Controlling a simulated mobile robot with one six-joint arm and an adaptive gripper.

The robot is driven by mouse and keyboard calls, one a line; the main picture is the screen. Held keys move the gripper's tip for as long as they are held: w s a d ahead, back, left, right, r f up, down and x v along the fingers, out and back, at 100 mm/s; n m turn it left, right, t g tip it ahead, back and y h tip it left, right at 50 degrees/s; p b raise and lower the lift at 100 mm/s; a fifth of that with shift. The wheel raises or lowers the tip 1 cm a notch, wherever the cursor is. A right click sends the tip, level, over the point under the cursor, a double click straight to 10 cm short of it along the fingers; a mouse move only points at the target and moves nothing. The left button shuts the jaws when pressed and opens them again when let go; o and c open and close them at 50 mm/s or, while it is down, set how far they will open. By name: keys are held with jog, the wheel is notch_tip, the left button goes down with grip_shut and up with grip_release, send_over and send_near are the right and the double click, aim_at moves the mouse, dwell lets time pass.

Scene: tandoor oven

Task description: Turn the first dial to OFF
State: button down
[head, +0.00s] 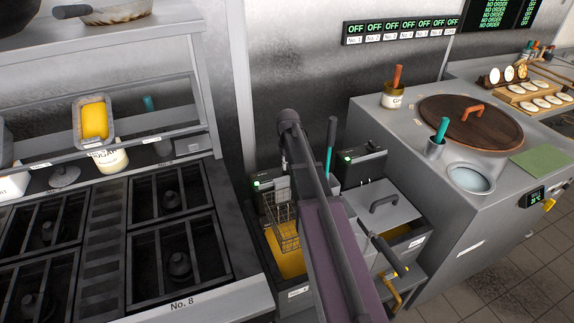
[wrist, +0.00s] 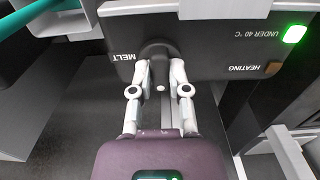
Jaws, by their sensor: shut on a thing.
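In the wrist view my gripper (wrist: 160,82) is shut on a black round dial (wrist: 157,48), with one finger on each side of it. The dial sits on a dark control panel (wrist: 215,58), which appears upside down, beside the printed word MELT. The fingers hide part of the dial, and its exact setting cannot be read. The panel also has a lit green lamp (wrist: 294,34) marked UNDER 40 °C and a small brown switch (wrist: 273,68) marked HEATING. In the head view my arm hides the gripper and the dial.
In the head view, a left fryer (head: 290,262) with a wire basket (head: 281,222) and a right fryer with a lid (head: 382,203) flank my arm. A stove (head: 165,205) stands left, a tandoor counter (head: 400,130) right. The wall board (head: 400,30) reads OFF throughout.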

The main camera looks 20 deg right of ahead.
dwell(0.4)
jog(key=c, duration=0.6)
grip_release()
